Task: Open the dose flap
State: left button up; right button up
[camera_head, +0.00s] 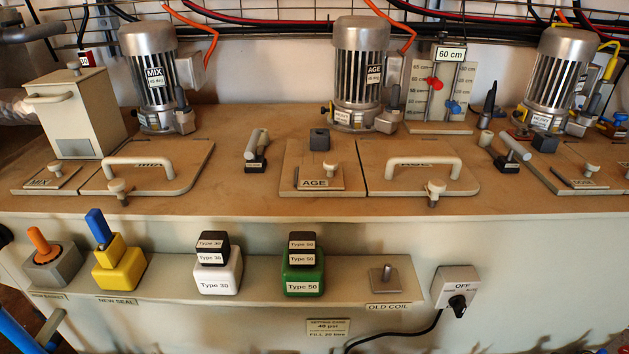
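The dose flap (583,183) is a small flat tan plate marked DOSE at the right end of the bench top. It carries a pale knob (590,168) and lies flat and closed, as far as I can see. Its right side is close to the picture's edge, and the panel around it is cut off there. Neither of my grippers can be made out in the head view, and nothing touches the flap.
An AGE flap (319,178) and a MIX flap (51,177) lie further left. Large handled lids (420,180) and upright motors (362,65) stand along the bench. Type 30 (215,281) and Type 50 blocks (303,274) stand on the front shelf, left of an OFF switch box (455,285).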

aim_at(577, 177)
jog(key=k+l, duration=0.1)
jog(key=l, duration=0.15)
jog(key=k+l+z, duration=0.15)
jog(key=l, duration=0.15)
jog(key=i+l+z, duration=0.1)
jog(key=l, duration=0.3)
jog(key=i+l+z, duration=0.15)
jog(key=l, duration=0.25)
jog(key=i+l+z, duration=0.1)
jog(key=i+l, duration=0.15)
jog(key=l, duration=0.15)
jog(key=k, duration=0.55)
jog(key=k+l+u, duration=0.1)
jog(key=u, duration=1.1)
jog(key=k+l, duration=0.1)
jog(key=l, duration=0.45)
jog(key=k+l, duration=0.1)
jog(key=l, duration=0.45)
